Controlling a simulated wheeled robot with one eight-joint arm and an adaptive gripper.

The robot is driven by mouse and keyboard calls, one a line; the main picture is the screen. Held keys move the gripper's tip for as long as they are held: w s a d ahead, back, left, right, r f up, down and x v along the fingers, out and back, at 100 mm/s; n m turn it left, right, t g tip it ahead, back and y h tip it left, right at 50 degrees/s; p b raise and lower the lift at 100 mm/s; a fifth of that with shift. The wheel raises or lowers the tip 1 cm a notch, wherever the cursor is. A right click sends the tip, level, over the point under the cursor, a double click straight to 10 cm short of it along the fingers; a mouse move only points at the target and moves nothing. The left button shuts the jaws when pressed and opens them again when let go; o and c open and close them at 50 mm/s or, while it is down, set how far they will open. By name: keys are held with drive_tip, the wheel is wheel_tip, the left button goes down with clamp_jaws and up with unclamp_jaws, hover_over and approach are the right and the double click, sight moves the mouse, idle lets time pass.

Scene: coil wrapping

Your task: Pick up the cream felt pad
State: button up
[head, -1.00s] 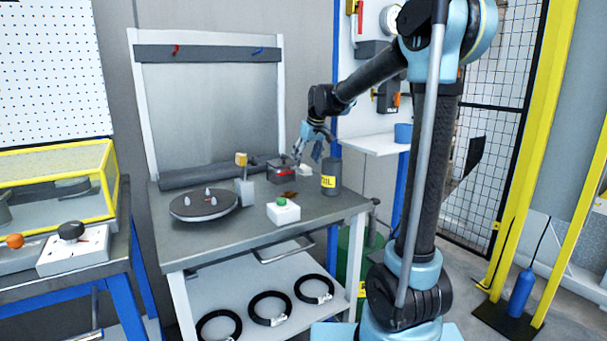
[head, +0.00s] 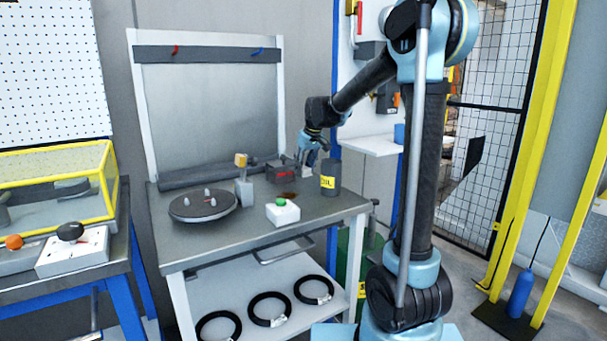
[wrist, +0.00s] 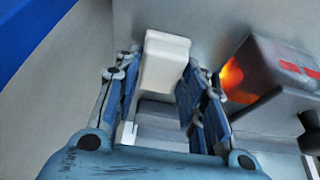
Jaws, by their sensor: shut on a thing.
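The cream felt pad (wrist: 165,62) is a small pale block. In the wrist view it sits between the two blue fingers of my gripper (wrist: 163,78), which is shut on it. In the head view my gripper (head: 305,160) is low at the back right of the workbench (head: 240,228), pointing down. There the fingers hide most or all of the pad. I cannot tell whether the pad still touches the bench.
A dark grey box with red marks (head: 281,171) stands close left of my gripper; it also shows in the wrist view (wrist: 270,70) with an orange glow. A green-button box (head: 283,211) and a round turntable (head: 203,205) lie nearer the front.

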sight(304, 168)
drive_tip(key=shift+r, duration=0.1)
wheel_tip(304, 168, up, 10)
idle(0.5)
drive_tip(key=o, duration=0.5)
drive_tip(key=c, duration=0.3)
drive_tip(key=shift+s, duration=0.1)
